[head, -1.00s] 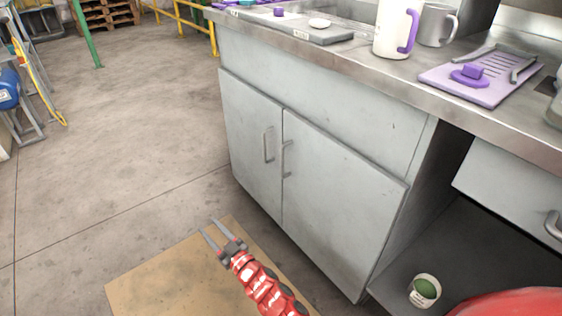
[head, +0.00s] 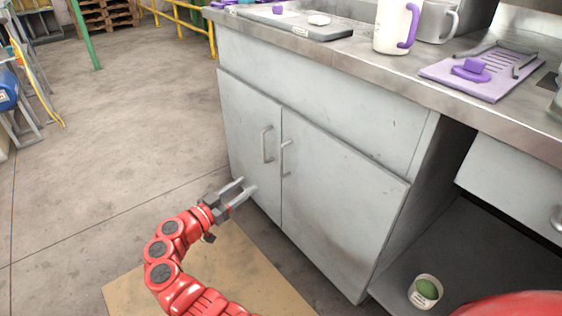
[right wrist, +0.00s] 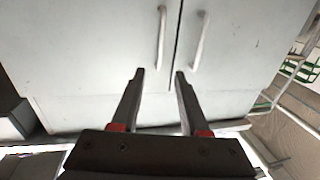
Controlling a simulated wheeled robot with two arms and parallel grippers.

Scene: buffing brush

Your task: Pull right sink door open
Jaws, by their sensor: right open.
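The right sink door (head: 335,205) is a grey panel, closed flush with the cabinet, with a slim vertical handle (head: 286,157) near its left edge. The left door (head: 245,140) is also closed, with its own handle (head: 268,144) near the seam. My right gripper (head: 248,186) is open and empty, below the handles in the picture and apart from both. In the right wrist view the picture seems inverted; the open fingers (right wrist: 159,74) point toward the doors, and the handle on the left (right wrist: 161,38) lines up between them. My left gripper is out of view.
A metal counter (head: 340,62) above the doors holds a white mug (head: 392,28), a grey mug (head: 437,22) and a purple tray (head: 487,87). A can (head: 425,291) stands in the open bay at right.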

